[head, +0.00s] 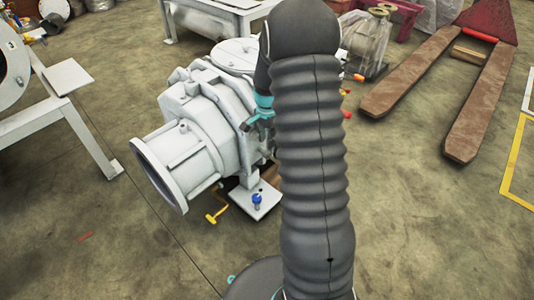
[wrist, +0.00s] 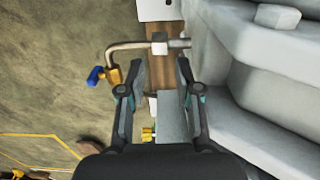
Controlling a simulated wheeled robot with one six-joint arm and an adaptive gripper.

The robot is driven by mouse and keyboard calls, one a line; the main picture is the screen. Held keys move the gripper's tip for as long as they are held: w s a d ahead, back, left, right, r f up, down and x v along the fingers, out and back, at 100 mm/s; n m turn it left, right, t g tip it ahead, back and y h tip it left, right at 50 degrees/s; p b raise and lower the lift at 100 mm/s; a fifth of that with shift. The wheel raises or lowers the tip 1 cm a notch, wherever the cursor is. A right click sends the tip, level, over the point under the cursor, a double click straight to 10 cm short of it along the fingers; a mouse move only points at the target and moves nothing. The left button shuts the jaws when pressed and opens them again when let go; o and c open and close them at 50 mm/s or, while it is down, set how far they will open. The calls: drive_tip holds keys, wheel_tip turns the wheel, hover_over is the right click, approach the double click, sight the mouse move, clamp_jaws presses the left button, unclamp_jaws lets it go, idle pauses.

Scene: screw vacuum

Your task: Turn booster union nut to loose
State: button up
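In the wrist view, a thin metal pipe runs left from the pale pump body (wrist: 260,85) and bends down to a brass valve with a blue handle (wrist: 96,76). A pale, squarish fitting (wrist: 159,43) on the pipe looks like the union nut. My gripper (wrist: 161,66) is open, with its two dark fingers apart and nothing seen held between them. The fitting appears just beyond the fingertips, between their lines; I cannot tell the depth gap. In the head view my arm hides the nut and most of my gripper.
The white pump (head: 200,125) stands left of my arm in the head view. A yellow handle (head: 217,206) and a blue knob (head: 257,199) sit low near its foot. A pallet jack (head: 480,80) stands at right. The floor in front is clear.

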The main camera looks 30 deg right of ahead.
sight(267, 152)
wheel_tip(267, 152, down, 7)
drive_tip(key=shift+f+b, duration=0.1)
drive_tip(key=shift+b, duration=0.25)
clamp_jaws()
